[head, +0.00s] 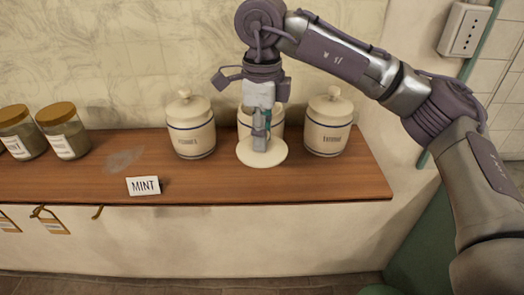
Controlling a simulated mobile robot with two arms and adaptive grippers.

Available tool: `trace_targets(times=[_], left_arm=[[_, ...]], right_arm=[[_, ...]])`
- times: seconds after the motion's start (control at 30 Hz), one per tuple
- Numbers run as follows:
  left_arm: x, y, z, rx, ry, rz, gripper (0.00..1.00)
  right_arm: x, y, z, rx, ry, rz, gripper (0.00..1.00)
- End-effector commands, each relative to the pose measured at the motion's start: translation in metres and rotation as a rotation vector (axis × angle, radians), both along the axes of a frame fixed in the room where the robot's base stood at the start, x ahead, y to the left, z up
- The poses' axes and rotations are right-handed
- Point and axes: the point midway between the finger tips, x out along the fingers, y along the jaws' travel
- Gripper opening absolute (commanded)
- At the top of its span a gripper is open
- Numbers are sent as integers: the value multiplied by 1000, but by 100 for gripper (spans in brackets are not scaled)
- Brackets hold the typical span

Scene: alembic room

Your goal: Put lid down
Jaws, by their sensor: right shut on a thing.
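The lid (262,157) is a round cream disc in front of the middle canister. My right gripper (261,140) points straight down and is shut on the lid's knob, which its fingers hide. The lid looks about level, low over the wooden shelf (330,182); I cannot tell whether it touches the wood. The middle cream canister (243,117) is mostly hidden behind my gripper, its top included. My left gripper is not in view.
Lidded cream canisters stand on the left (191,130) and right (328,126) of the lid. A MINT card (144,186) stands at the shelf's front edge.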

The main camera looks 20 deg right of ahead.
Motion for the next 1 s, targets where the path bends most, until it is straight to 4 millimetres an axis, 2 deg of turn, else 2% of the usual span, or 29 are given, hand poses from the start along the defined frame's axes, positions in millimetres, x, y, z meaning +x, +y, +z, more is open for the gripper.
trace_targets(times=[0.1,0.37,0.57,0.63,1.0], left_arm=[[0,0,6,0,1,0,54],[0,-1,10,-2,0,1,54],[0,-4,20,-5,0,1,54],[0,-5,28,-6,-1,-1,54],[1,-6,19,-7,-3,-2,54]], right_arm=[[2,-1,-16,-2,3,2,0],[2,-1,-36,-1,2,0,0],[1,-1,-63,-2,3,1,0],[4,-2,-65,0,1,-1,0],[5,-2,-75,0,-1,0,0]])
